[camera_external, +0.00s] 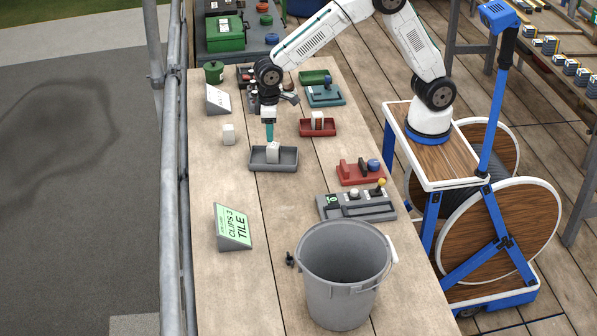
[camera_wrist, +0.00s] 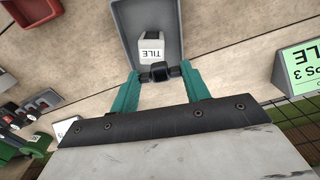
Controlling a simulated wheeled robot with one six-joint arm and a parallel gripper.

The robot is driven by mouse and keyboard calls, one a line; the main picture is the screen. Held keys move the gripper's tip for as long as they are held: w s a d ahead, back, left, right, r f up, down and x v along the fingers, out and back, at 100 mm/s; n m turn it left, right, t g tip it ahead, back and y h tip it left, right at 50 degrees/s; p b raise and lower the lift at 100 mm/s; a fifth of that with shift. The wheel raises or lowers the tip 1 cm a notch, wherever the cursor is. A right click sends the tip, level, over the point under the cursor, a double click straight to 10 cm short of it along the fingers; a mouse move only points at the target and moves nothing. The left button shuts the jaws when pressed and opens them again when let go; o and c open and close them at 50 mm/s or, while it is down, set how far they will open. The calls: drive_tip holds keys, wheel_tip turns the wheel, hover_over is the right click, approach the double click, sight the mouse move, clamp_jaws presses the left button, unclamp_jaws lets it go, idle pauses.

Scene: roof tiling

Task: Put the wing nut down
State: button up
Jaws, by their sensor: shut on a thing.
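My gripper (camera_wrist: 160,76) has its two teal fingers shut on a small black wing nut (camera_wrist: 160,70), which lies crosswise between the fingertips in the wrist view. In the external view my gripper (camera_external: 269,134) points down at the grey tray (camera_external: 288,165). The nut cannot be made out there. The grey tray also shows in the wrist view (camera_wrist: 174,20), with a pale block labelled TILE (camera_wrist: 151,48) in it. The nut appears close to the block's near side. I cannot tell whether it touches the block or tray.
A red tray (camera_external: 318,133) with a block, a teal fixture (camera_external: 325,96) and a red fixture (camera_external: 360,174) stand nearby. A grey bucket (camera_external: 343,280), a control box (camera_external: 356,207) and a green CLIPS 3 TILE sign (camera_external: 233,227) stand nearer. The bench's left middle is mostly clear.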

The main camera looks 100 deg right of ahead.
drive_tip(key=d+m, duration=0.2)
drive_tip(key=d, duration=0.6)
drive_tip(key=n, duration=0.4)
hover_over(304, 192)
wheel_tip(304, 192, down, 7)
drive_tip(key=shift+r, duration=0.2)
drive_tip(key=shift+f, duration=2.1)
drive_tip(key=shift+f, duration=0.15)
drive_tip(key=o, duration=0.9)
drive_tip(key=shift+o, duration=0.2)
